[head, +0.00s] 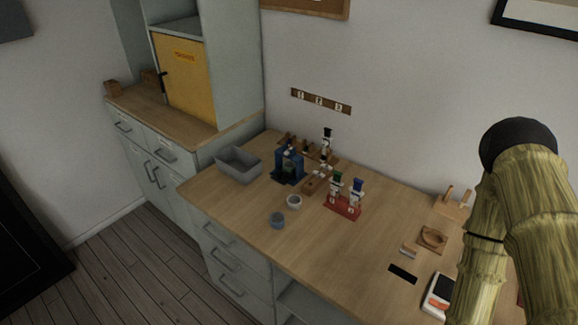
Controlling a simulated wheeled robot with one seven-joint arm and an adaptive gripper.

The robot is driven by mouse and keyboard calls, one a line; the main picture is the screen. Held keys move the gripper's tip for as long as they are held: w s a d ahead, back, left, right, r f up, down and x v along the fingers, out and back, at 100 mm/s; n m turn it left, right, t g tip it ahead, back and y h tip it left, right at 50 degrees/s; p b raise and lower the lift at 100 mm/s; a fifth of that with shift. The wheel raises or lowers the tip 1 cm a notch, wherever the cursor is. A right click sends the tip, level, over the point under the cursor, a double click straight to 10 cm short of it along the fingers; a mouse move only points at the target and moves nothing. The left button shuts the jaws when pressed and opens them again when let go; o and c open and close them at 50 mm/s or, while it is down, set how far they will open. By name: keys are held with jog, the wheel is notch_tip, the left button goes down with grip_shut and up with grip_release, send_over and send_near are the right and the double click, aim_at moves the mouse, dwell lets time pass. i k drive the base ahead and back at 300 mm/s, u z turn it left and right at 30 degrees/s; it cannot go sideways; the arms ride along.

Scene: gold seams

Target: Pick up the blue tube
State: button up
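A tube with a blue cap (357,186) stands upright in a small red rack (342,209) on the wooden worktop. To its left in the same rack stands a tube with a green cap (336,183). Both carry white labels too small to read. My arm fills the right side of the head view, well to the right of the rack. My gripper is not in view.
A blue stand (289,165), a grey bin (238,164) and a black-capped tube (327,137) are behind and left of the rack. Two small cups (294,202) (277,220) sit in front. A white device (438,295) lies right. Worktop (325,245) before the rack is clear.

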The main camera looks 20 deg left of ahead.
aim_at(355, 197)
jog(key=z, duration=1.3)
jog(key=k, duration=0.55)
jog(key=u, duration=0.65)
